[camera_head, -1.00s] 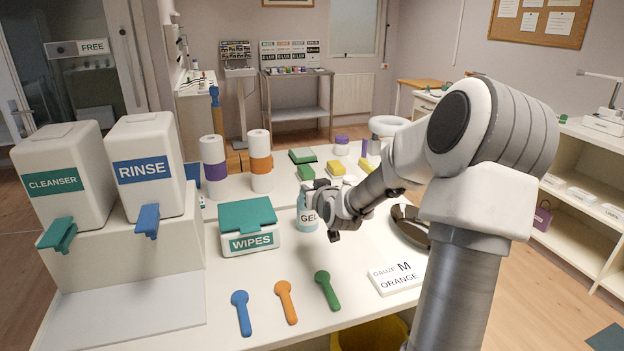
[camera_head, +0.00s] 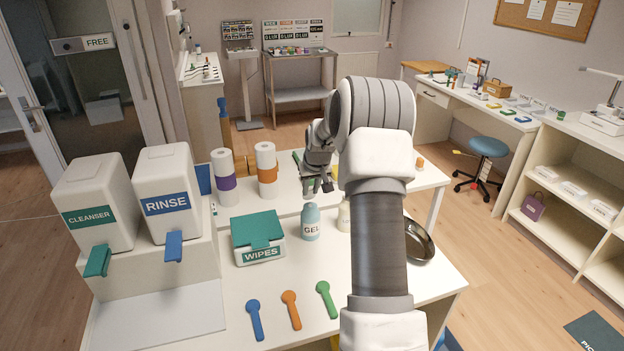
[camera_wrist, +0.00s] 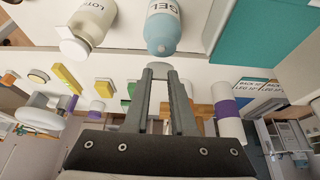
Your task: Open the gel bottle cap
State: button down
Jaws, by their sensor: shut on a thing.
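The gel bottle (camera_head: 310,224), pale blue with a GEL label, stands upright on the white table. It also shows in the wrist view (camera_wrist: 163,28), with a small pale spot on its neck end. My gripper (camera_head: 318,186) is above the bottle, pointing down. In the wrist view its fingers (camera_wrist: 160,72) are shut on a small pale grey piece, which looks like the cap (camera_wrist: 159,68). The piece appears apart from the bottle's neck. It is too small to make out in the head view.
A cream lotion bottle (camera_head: 344,217) stands close to the right of the gel bottle. The wipes box (camera_head: 258,238) is close on the left. Blue, orange and green spoon-shaped tools (camera_head: 291,309) lie in front. A metal bowl (camera_head: 420,240) sits at right, partly behind my arm.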

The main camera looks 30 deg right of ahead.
jog(key=shift+w+d+r+g+y+p, duration=0.15)
jog(key=shift+w+g+p, duration=0.1)
jog(key=shift+g+p, duration=0.45)
jog(key=shift+w+r+g+y+p, duration=0.15)
jog(key=shift+w+g+p, duration=0.2)
jog(key=shift+p, duration=0.55)
jog(key=shift+w+d+f+g+y+p, duration=0.1)
jog(key=shift+w+f+g+y+p, duration=0.1)
jog(key=shift+g+p, duration=0.5)
jog(key=shift+w+d+f+g+y+p, duration=0.1)
jog(key=shift+w+g+p, duration=0.2)
jog(key=shift+p, duration=0.55)
jog(key=shift+w+f+g+p, duration=0.1)
jog(key=shift+g+p, duration=0.45)
jog(key=shift+p, duration=0.1)
jog(key=c, duration=0.7)
grip_release()
jog(key=shift+w, duration=0.1)
jog(key=shift+r, duration=0.2)
jog(key=r, duration=0.6)
jog(key=r+p, duration=0.1)
jog(key=r, duration=0.5)
jog(key=shift+w+d, duration=0.1)
jog(key=shift+w, duration=0.1)
jog(key=shift+f, duration=0.1)
